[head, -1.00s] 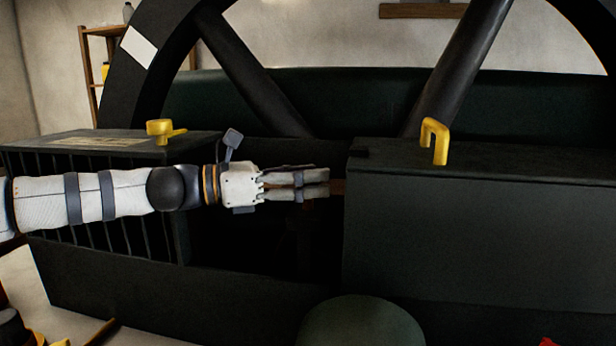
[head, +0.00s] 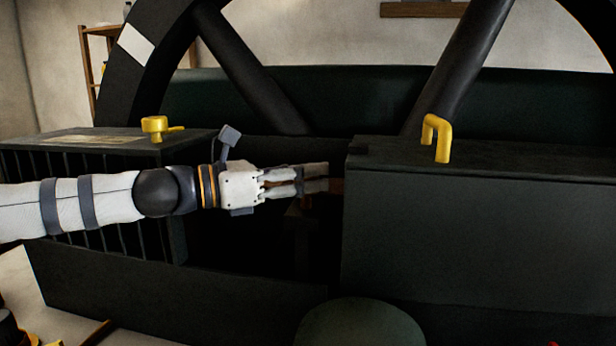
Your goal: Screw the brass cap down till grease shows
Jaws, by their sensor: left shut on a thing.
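My left gripper (head: 315,179) reaches from the left into the dark gap between two black guard boxes, in front of the big spoked wheel. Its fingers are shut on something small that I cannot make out. A dull brown piece (head: 337,186) shows just past the fingertips, partly hidden by the right box. I cannot clearly tell the brass cap, and no grease shows. My right gripper is not in view.
The left guard box (head: 85,142) carries a yellow knob-like fitting (head: 156,126). The right guard box (head: 480,235) carries a yellow handle (head: 440,138). The wheel (head: 250,75) stands close behind. A rounded dark green shape (head: 360,325) is at the bottom.

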